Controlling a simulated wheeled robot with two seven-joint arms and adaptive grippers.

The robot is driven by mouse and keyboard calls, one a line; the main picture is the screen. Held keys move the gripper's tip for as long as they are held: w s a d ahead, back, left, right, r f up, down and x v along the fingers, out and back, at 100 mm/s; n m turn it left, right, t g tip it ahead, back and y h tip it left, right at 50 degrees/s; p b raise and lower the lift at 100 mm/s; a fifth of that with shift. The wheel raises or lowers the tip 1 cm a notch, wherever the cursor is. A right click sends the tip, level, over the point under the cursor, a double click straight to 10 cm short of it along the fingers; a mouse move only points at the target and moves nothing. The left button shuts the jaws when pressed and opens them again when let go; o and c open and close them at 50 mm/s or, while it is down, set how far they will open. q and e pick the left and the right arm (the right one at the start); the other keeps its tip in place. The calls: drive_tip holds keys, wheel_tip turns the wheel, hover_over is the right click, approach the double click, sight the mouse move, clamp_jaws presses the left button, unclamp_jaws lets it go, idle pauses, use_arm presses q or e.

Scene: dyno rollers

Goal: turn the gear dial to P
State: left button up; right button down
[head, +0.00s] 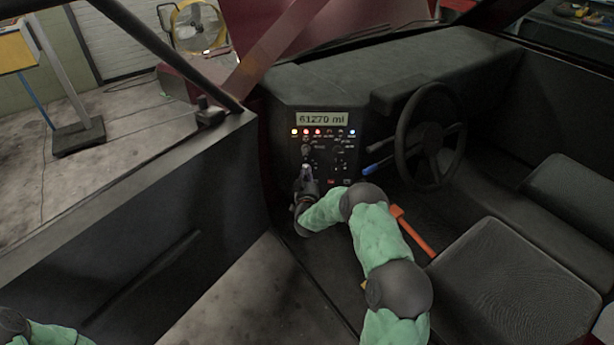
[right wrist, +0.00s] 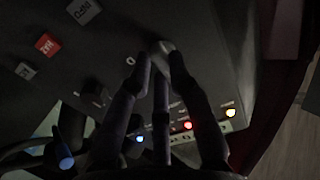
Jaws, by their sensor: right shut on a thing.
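The dashboard control panel (head: 325,160) carries several small dark knobs and a row of lit lamps. My right gripper (head: 305,178) is at the lower left of this panel. In the right wrist view, the fingers of my right gripper (right wrist: 160,62) are closed around a small grey knob (right wrist: 164,47), which I take to be the gear dial. The fingers hide part of the knob, and its pointer direction and gear letters cannot be read. My left gripper is out of view; only a piece of my left arm shows at the bottom left.
A steering wheel (head: 431,136) with stalks stands right of the panel. An orange lever (head: 412,231) and a black seat (head: 514,285) are at the lower right. A red button (right wrist: 47,44) sits near the held knob. The door (head: 130,210) is at the left.

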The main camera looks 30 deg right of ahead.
idle(0.4)
drive_tip(key=c, duration=1.1)
unclamp_jaws()
drive_tip(key=shift+c, duration=0.2)
drive_tip(key=v, duration=1.2)
